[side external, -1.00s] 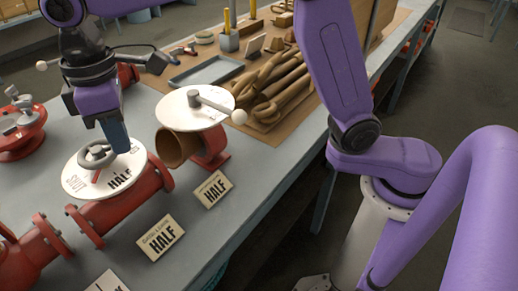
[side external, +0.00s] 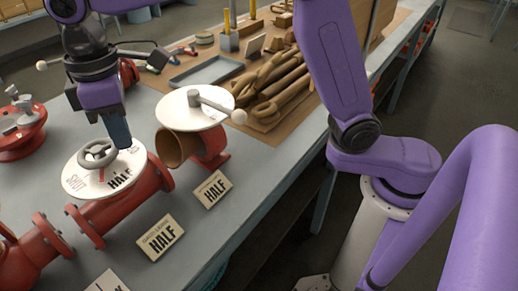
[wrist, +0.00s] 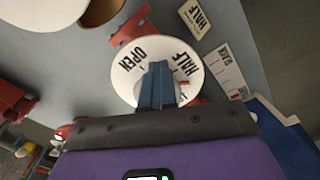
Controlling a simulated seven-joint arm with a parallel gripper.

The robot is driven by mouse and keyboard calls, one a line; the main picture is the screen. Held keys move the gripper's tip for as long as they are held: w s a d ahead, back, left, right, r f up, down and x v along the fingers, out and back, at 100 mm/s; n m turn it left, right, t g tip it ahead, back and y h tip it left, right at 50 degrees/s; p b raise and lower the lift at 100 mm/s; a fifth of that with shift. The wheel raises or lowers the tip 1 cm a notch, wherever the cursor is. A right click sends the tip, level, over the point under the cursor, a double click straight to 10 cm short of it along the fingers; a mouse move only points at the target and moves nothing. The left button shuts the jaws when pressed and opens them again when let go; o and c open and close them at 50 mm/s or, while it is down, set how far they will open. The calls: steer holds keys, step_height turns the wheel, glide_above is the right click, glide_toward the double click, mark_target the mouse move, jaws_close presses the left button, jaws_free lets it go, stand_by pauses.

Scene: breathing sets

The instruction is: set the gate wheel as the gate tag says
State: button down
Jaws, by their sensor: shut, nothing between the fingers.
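The gate wheel (side external: 98,152) is a small grey handwheel over a round white dial (side external: 78,180) on a red pipe valve. The dial reads SHUT at left and HALF at front right. In the wrist view the dial (wrist: 128,85) shows OPEN and HALF, and my fingers hide the wheel. A bit of red shows near HALF; I cannot tell the exact pointer angle. A tag (side external: 160,238) before the valve reads HALF; its small print is unreadable. My gripper (side external: 121,142) is shut and empty, pointing down beside the wheel's right rim. Its fingertips (wrist: 157,70) lie over the dial.
A second valve with a white dial (side external: 180,112) and a grey lever stands right of my gripper, with its own HALF tag (side external: 212,189). Another red valve (side external: 18,130) is at far left. A grey tray (side external: 205,72) and brown tubes (side external: 275,90) lie behind.

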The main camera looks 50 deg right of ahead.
steer(key=shift+w+d+f, duration=0.2)
steer(key=shift+w+d, duration=0.1)
steer(key=shift+w, duration=0.25)
steer(key=shift+w+d+f, duration=0.25)
steer(key=shift+w+d, duration=0.05)
steer(key=shift+w, duration=0.25)
steer(key=shift+w+d+f, duration=0.2)
steer(key=shift+w+d, duration=0.1)
steer(key=shift+w, duration=0.25)
steer(key=shift+d, duration=0.35)
step_height(320, 180, up, 6)
steer(key=shift+s+a+r, duration=0.15)
steer(key=shift+a, duration=0.05)
stand_by(0.3)
steer(key=s+d+f, duration=0.4)
steer(key=s+d, duration=0.4)
steer(key=d, duration=0.1)
steer(key=s+d+f, duration=0.5)
steer(key=s+d, duration=0.4)
steer(key=s+d+f, duration=0.5)
steer(key=s+d, duration=0.4)
steer(key=shift+f, duration=0.25)
